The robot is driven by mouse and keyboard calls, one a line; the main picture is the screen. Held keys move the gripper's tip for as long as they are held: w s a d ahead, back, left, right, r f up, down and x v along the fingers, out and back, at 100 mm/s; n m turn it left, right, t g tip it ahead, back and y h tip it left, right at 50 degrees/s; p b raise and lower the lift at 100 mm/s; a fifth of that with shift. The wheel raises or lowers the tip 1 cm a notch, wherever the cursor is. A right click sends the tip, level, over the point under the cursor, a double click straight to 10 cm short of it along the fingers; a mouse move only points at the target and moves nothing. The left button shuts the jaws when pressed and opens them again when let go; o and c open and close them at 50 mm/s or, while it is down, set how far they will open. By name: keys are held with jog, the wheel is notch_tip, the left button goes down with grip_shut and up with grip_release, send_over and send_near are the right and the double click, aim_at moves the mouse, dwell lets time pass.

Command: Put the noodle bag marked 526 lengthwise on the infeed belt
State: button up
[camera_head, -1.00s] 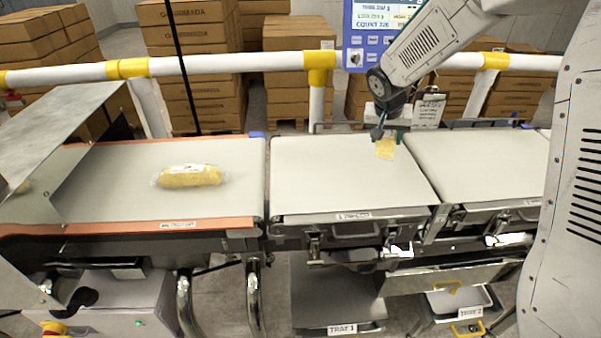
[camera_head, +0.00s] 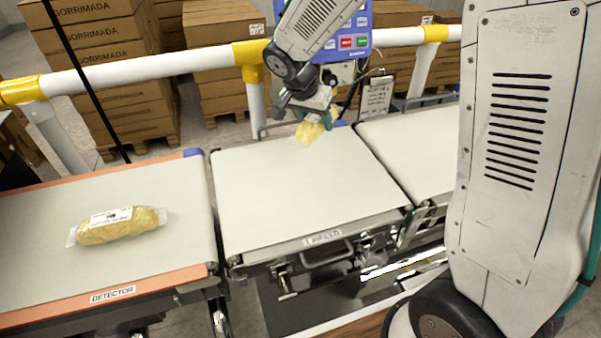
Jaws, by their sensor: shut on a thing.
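My gripper (camera_head: 318,113) is shut on a yellow noodle bag (camera_head: 309,131) over the far right part of the infeed belt (camera_head: 290,190). The bag hangs tilted below the fingers, and my gripper hides part of it. Its number cannot be read. The infeed belt is a pale flat belt labelled INFEED at its front edge, and its surface is bare. Another noodle bag (camera_head: 118,226) with a white label lies lengthwise on the detector belt (camera_head: 180,262) at the left. That label is too small to read.
A white rail with yellow joints (camera_head: 250,52) runs behind the belts. A blue control panel (camera_head: 345,42) and a clipboard (camera_head: 376,97) stand close behind my gripper. A further belt (camera_head: 420,138) adjoins at the right. Stacked cartons (camera_head: 95,60) fill the back.

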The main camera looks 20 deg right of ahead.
jog(key=s+a+r+m+g, duration=0.1)
jog(key=s+r+m+g, duration=0.15)
jog(key=s+m, duration=0.6)
jog(key=shift+n+g, duration=0.25)
jog(key=shift+g, duration=0.1)
jog(key=f, duration=0.2)
jog(key=s+f, duration=0.1)
jog(key=f, duration=0.1)
jog(key=s+f, duration=0.1)
jog(key=f, duration=0.1)
jog(key=shift+s+a, duration=0.1)
jog(key=shift+a, duration=0.05)
jog(key=shift+f, duration=2.05)
jog(key=o, duration=1.1)
jog(key=shift+f, duration=0.15)
jog(key=shift+o, duration=0.2)
